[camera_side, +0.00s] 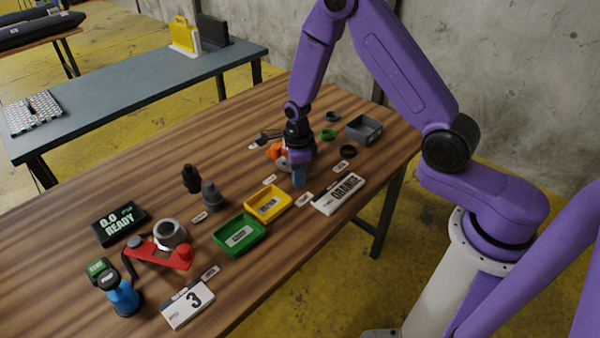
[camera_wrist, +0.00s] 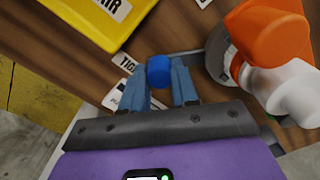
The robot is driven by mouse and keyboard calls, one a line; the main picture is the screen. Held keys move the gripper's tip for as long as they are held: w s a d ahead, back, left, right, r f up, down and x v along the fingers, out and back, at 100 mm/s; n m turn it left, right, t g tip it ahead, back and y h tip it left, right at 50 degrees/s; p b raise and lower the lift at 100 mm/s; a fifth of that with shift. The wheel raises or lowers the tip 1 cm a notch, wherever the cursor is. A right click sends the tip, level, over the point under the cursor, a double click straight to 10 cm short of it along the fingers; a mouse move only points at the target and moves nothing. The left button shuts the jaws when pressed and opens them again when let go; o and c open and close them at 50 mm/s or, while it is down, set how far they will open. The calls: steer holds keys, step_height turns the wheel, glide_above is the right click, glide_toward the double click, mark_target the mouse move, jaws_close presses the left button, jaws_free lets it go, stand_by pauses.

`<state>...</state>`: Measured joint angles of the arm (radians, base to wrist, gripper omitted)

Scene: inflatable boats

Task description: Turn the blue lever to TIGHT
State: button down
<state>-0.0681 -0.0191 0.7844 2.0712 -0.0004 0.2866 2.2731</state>
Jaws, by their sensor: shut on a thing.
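The blue lever knob (camera_wrist: 159,70) shows in the wrist view between the two blue fingertips of my gripper (camera_wrist: 160,84), which is shut on it. A label beginning "TIG" (camera_wrist: 124,62) lies just left of the knob, partly hidden by a finger. In the side view my gripper (camera_side: 298,178) points down at the table beside the orange and white fitting (camera_side: 275,150); the lever itself is hidden there. The orange part (camera_wrist: 268,32) and a white part (camera_wrist: 290,88) stand to the right of the knob in the wrist view.
A yellow tray (camera_side: 268,203) and a green tray (camera_side: 238,236) stand left of my gripper. A grey bin (camera_side: 363,129) and rings are behind. A red fixture (camera_side: 160,255) and blue hand tool (camera_side: 123,297) are at the front left.

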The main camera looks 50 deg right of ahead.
steer(key=shift+w+a, duration=0.1)
stand_by(0.4)
steer(key=c, duration=0.8)
jaws_free()
steer(key=shift+c, duration=0.2)
step_height(320, 180, up, 18)
steer(key=shift+f, duration=0.25)
